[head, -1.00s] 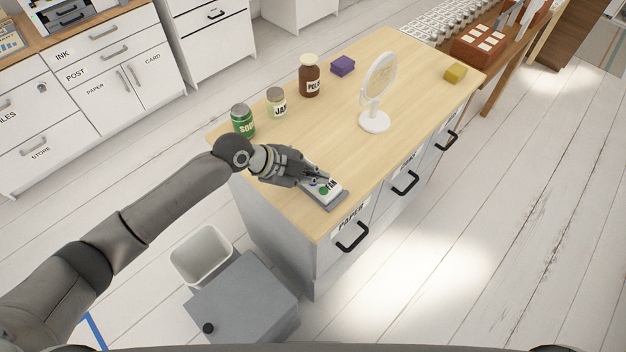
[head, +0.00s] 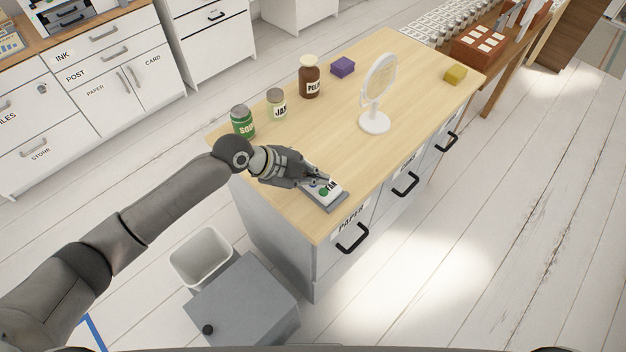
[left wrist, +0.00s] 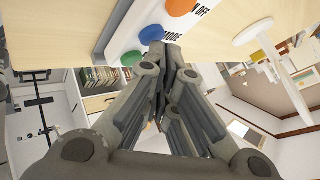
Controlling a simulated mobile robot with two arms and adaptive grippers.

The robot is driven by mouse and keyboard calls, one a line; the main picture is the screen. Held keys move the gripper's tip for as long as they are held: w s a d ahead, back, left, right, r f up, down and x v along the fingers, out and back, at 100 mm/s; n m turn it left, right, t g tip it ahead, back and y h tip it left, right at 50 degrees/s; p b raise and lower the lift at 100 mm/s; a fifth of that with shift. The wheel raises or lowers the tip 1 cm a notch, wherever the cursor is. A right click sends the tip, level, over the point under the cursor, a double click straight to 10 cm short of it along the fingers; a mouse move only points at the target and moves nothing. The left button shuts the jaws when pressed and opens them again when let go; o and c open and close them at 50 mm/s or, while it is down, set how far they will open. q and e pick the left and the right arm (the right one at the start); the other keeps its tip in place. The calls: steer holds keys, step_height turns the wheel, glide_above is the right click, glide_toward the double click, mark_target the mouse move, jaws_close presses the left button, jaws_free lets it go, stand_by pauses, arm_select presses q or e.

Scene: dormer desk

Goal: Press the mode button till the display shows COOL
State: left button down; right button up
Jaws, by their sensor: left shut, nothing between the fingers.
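The control panel (head: 337,199), a small white slab on a grey base, lies near the desk's front left corner. Its green button (head: 323,192) shows beside small dark lettering that I cannot read surely. My left gripper (head: 316,177) is shut and empty, its fingertips over the panel's far part, hiding some of it. In the left wrist view the blue button (left wrist: 151,34), next to the word MODE, is right by the shut fingertips (left wrist: 160,50). Touch cannot be told. An orange button (left wrist: 179,7) is near the word OFF. My right gripper is out of view.
A green soup can (head: 242,121), a small jar (head: 277,103) and a brown jar (head: 309,78) stand behind the gripper. A white round fan-like thing (head: 378,95), a purple block (head: 343,67) and a yellow block (head: 455,73) are farther off.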

mark_target(314, 186)
arm_select(q)
steer(key=shift+r, duration=0.5)
steer(key=shift+r+p, duration=2)
steer(key=shift+r, duration=0.55)
steer(key=shift+f, duration=0.1)
